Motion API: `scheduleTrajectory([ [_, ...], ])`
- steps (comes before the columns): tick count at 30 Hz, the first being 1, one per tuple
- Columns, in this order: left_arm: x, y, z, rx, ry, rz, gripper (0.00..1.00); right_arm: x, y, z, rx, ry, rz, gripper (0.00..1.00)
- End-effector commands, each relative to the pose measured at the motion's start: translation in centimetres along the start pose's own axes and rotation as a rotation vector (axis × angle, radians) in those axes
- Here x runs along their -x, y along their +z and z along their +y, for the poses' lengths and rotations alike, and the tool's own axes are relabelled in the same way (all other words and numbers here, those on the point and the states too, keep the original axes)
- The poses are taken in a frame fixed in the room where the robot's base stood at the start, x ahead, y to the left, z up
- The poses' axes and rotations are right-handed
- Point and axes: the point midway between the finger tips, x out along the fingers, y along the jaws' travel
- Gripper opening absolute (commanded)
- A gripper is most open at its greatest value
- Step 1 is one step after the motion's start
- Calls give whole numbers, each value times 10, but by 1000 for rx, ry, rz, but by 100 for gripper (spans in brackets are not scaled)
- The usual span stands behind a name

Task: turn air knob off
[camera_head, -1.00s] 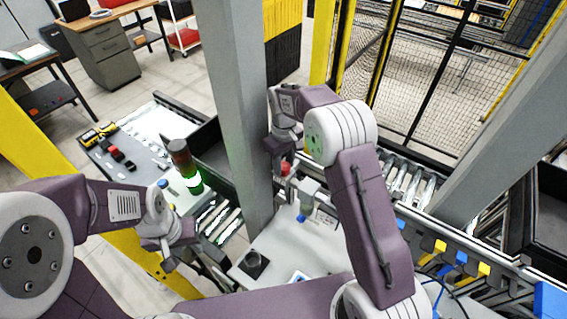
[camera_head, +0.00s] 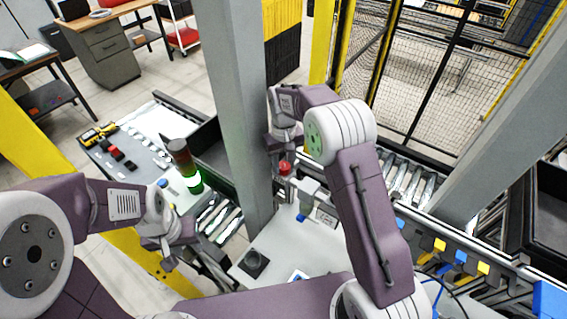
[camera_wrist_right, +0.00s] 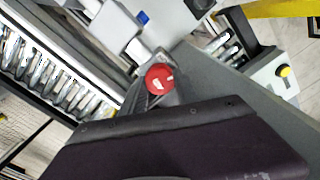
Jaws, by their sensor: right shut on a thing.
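The air knob is a round red knob (camera_head: 285,168) beside the grey post, at the back of the pale work surface. In the right wrist view, the red knob (camera_wrist_right: 159,79) shows face-on with a pale mark on it, close in front of my gripper. My right gripper (camera_head: 283,158) reaches down to the knob from above and is shut on it. Its fingertips are small and partly hidden in both views. My left gripper (camera_head: 162,250) hangs at the left, away from the knob, with no object visible in it. Its finger gap is unclear.
A grey post (camera_head: 238,110) stands just left of my right gripper. A stack light (camera_head: 186,168) glows green near my left gripper. A roller conveyor (camera_head: 405,178) lies right of the knob. The pale work surface (camera_head: 290,245) has free room in front.

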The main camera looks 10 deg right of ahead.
Motion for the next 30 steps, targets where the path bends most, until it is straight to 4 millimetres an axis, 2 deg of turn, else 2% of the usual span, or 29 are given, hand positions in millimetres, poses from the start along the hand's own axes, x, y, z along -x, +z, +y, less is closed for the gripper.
scheduleTrajectory([
  [2,-1,0,0,0,0,0,36,-4,4,-1,0,-2,-15,0],
  [3,-1,0,0,0,0,0,36,-4,4,-1,1,-2,-15,42],
  [5,-1,0,0,0,0,0,36,-4,3,-1,1,-2,-13,59],
  [16,-4,0,0,0,0,0,36,4,0,0,1,-1,-3,59],
  [25,-18,2,0,0,0,0,36,66,0,0,1,-1,-2,59],
  [30,-19,2,0,0,0,0,36,86,1,0,1,-1,-6,59],
])
